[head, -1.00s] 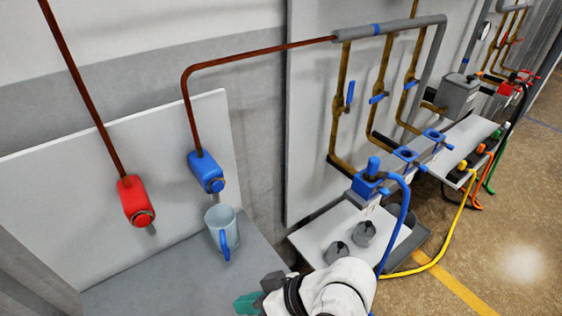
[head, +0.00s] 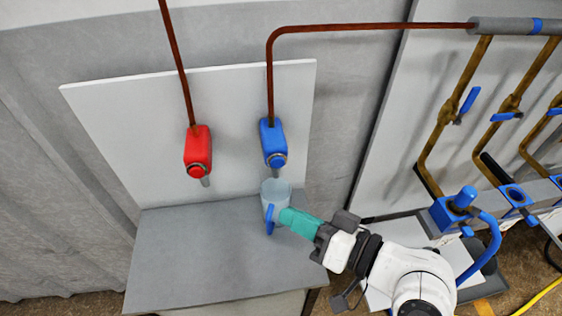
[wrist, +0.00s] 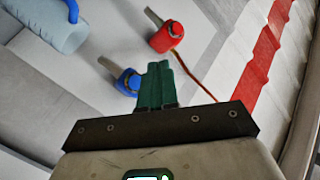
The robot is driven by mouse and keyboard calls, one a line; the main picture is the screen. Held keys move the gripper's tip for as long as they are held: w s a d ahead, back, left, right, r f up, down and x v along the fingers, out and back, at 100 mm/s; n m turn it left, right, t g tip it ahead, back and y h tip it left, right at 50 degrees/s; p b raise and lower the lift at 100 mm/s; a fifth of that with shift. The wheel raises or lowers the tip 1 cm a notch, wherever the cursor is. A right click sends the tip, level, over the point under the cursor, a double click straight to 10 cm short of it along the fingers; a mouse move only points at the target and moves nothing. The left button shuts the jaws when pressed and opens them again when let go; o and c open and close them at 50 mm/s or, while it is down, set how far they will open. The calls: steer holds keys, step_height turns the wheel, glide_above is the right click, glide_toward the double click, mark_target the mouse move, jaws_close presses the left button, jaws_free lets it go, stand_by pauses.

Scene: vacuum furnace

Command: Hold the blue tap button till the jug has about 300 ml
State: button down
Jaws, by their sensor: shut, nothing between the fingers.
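The blue tap (head: 273,142) is on a white backboard, with its round button (head: 278,160) on the front. The jug (head: 275,192), pale and translucent with a blue handle, stands upright under the tap on a grey shelf. My gripper (head: 284,217) has teal fingers, shut and empty, in front of the jug's right side and below the button. In the wrist view the fingers (wrist: 155,68) appear just right of the blue tap (wrist: 128,82), apart from its button as far as I can tell. The jug (wrist: 55,22) is at top left there.
A red tap (head: 197,150) is left of the blue one, and also shows in the wrist view (wrist: 168,36). The grey shelf (head: 195,255) is clear left of the jug. Blue valves and a blue hose (head: 490,250) are at the right.

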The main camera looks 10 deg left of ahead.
mark_target(278, 163)
steer(key=w+a+b, duration=0.1)
steer(key=w+a, duration=0.1)
steer(key=w, duration=0.6)
steer(key=shift+a, duration=0.25)
steer(key=shift+w, duration=0.15)
stand_by(1.7)
steer(key=shift+w+a, duration=0.1)
steer(key=shift+w, duration=0.25)
steer(key=shift+w+a+b, duration=0.1)
steer(key=shift+w+b, duration=0.25)
steer(key=shift+w, duration=0.1)
stand_by(4.3)
